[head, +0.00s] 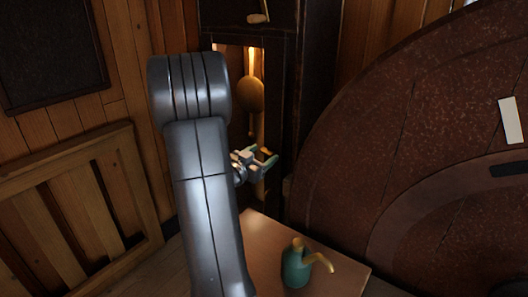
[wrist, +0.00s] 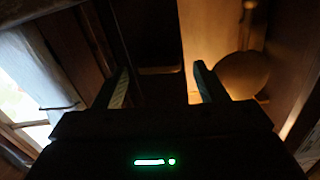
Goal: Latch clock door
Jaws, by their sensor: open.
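The tall dark clock case (head: 292,75) stands upright at the back. Its lit opening shows a round brass pendulum (head: 251,94), which is also in the wrist view (wrist: 243,75) beyond the right finger. I cannot make out the clock door or its latch for sure; my arm covers the left part of the opening. A small brass piece (head: 258,18) sits on the case above the opening. My gripper (head: 268,157) is open in front of the lower part of the case. In the wrist view its fingers (wrist: 162,80) are apart with nothing between them.
A wooden table (head: 262,240) below holds a teal can with a brass spout (head: 297,266). A big dark red round thing (head: 400,110) fills the right. A slatted wooden frame (head: 75,210) leans at the left wall.

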